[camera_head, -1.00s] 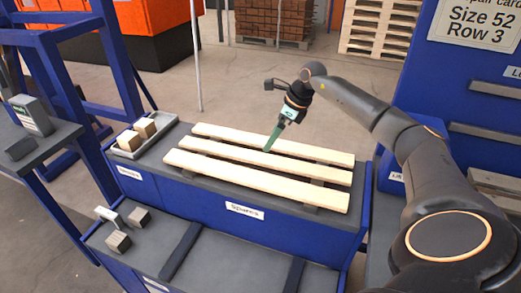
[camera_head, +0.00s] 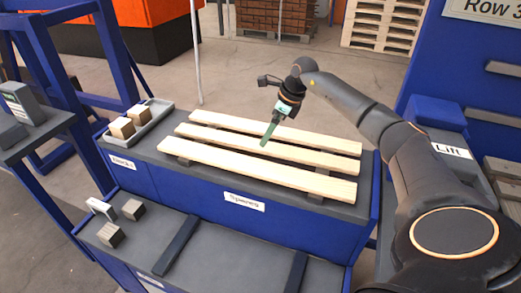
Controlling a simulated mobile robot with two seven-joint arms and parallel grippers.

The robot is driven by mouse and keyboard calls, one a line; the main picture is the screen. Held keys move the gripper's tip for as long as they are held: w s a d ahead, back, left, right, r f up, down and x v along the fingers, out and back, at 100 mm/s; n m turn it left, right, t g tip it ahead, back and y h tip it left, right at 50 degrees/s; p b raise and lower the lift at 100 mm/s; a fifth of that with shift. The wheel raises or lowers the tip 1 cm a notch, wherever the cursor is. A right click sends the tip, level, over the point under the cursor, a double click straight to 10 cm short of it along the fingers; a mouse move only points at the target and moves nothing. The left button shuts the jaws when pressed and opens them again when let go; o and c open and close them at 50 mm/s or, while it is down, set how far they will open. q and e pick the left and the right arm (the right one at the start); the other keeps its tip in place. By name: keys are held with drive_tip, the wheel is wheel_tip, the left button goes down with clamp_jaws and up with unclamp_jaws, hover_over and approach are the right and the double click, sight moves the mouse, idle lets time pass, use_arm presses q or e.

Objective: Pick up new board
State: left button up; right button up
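Three pale wooden boards lie side by side on spacers on the blue spares bench: a back board (camera_head: 315,140), a middle board (camera_head: 315,160) and a front board (camera_head: 260,170). My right gripper (camera_head: 268,134) reaches in from the right and points down with green fingers. Its tips appear over the middle board's back edge, near mid-length. I cannot tell whether they touch it. The fingers overlap in this view, so their opening is unclear. No board is lifted. My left gripper is not in view.
A grey tray (camera_head: 160,126) with two wooden blocks sits left of the boards. A lower grey shelf (camera_head: 222,248) with small blocks is in front. A blue frame (camera_head: 120,70) stands at left.

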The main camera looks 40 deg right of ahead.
drive_tip(key=b+x, duration=0.3)
drive_tip(key=x, duration=0.1)
drive_tip(key=shift+w+a+f+b, duration=0.1)
drive_tip(key=shift+a+f+b, duration=0.05)
drive_tip(key=shift+f+b, duration=0.2)
drive_tip(key=shift+w+f, duration=0.1)
drive_tip(key=c, duration=0.5)
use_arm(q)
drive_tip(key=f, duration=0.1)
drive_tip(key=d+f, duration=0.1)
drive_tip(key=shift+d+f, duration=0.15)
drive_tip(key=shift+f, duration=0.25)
use_arm(e)
clamp_jaws()
